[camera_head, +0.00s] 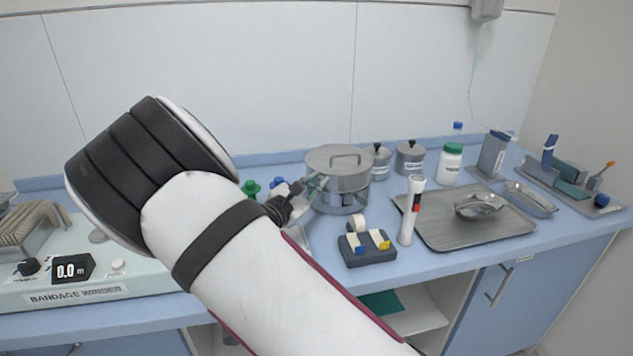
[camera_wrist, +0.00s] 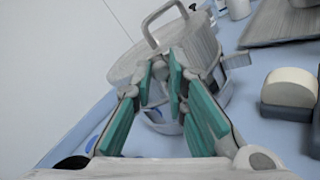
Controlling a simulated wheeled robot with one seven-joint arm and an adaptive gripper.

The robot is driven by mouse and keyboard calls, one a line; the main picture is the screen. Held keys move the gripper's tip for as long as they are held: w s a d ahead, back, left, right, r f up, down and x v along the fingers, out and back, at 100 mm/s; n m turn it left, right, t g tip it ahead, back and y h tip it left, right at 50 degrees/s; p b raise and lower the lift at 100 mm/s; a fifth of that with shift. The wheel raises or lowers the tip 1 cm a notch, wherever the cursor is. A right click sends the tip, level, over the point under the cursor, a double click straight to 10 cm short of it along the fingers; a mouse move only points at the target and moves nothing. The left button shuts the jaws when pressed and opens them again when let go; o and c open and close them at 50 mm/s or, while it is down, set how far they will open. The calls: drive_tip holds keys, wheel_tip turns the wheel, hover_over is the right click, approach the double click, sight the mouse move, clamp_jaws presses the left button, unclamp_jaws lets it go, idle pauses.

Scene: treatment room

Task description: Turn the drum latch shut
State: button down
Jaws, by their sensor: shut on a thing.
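The drum (camera_head: 345,178) is a round metal pot with a flat lid and a loop handle, standing at the back middle of the counter. In the wrist view the drum (camera_wrist: 200,42) fills the upper middle, with its handle on top. My gripper (camera_head: 318,184) reaches it from the left at the front of its side. In the wrist view my gripper (camera_wrist: 163,78) has its teal-padded fingers close together at the drum's wall, shut on the small grey latch (camera_wrist: 159,71). The fingers hide most of the latch, so its angle cannot be told.
A dark block with rolls (camera_head: 368,247) and a white upright tube (camera_head: 411,210) stand right of my arm. A metal tray (camera_head: 465,232) with a dish lies farther right. Two lidded canisters (camera_head: 410,158) stand behind. The bandage winder (camera_head: 75,291) is at left.

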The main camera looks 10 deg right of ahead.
drive_tip(key=shift+a+n, duration=0.15)
drive_tip(key=shift+n, duration=0.45)
drive_tip(key=c, duration=1.6)
unclamp_jaws()
drive_tip(key=v, duration=1.2)
